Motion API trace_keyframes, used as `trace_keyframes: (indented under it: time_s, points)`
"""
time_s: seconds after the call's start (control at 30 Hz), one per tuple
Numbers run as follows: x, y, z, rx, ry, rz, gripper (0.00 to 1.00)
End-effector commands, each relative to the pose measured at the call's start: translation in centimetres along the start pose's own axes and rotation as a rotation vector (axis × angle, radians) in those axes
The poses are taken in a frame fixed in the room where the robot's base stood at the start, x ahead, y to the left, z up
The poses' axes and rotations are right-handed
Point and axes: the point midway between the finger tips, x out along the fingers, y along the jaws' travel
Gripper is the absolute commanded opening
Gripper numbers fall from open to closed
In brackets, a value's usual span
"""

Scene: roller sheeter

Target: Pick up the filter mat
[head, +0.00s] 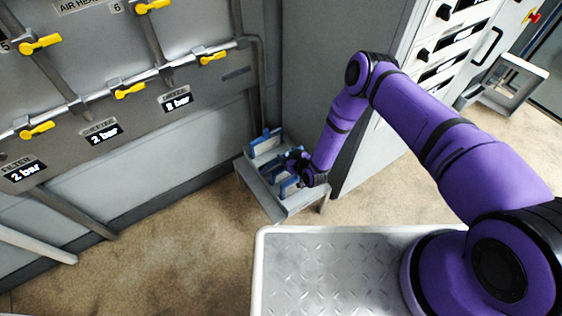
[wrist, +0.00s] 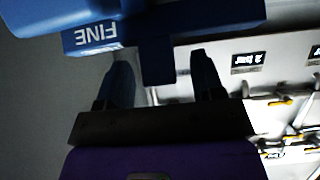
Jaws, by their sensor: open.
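A blue filter mat frame marked FINE (wrist: 97,35), its lettering upside down, fills the top of the wrist view. A blue tab of it reaches down between the fingers of my gripper (wrist: 160,68). The two dark fingers are apart, one on each side of the tab, and I see no clear contact. In the head view my gripper (head: 299,170) is low over a small grey stand, among blue-framed pieces. One blue piece (head: 289,187) shows just beside the gripper, partly hidden by it. I cannot tell in the head view which piece is the one marked FINE.
The grey stand (head: 294,206) is by the cabinet corner. Another blue-framed piece (head: 265,141) is at its back. A grey wall panel (head: 140,95) with yellow valve handles and pressure displays rises on the left. Bare floor (head: 170,250) lies in front of the panel.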

Motion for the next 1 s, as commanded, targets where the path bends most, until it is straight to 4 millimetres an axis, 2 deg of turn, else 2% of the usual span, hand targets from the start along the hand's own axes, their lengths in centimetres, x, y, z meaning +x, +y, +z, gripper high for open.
trace_keyframes:
  time_s: [0.1, 0.33, 0.37, 0.6, 1.0]
  points:
    - [0.82, 0.01, -0.05, 0.000, 0.001, 0.000, 0.62]
    - [0.92, 0.00, -0.05, 0.000, 0.000, 0.000, 0.62]
    - [0.92, 0.00, -0.04, -0.001, 0.000, 0.000, 0.57]
    - [0.90, 0.01, -0.05, -0.001, 0.000, 0.000, 0.02]
    - [0.77, 0.01, -0.43, -0.001, 0.001, 0.000, 0.00]
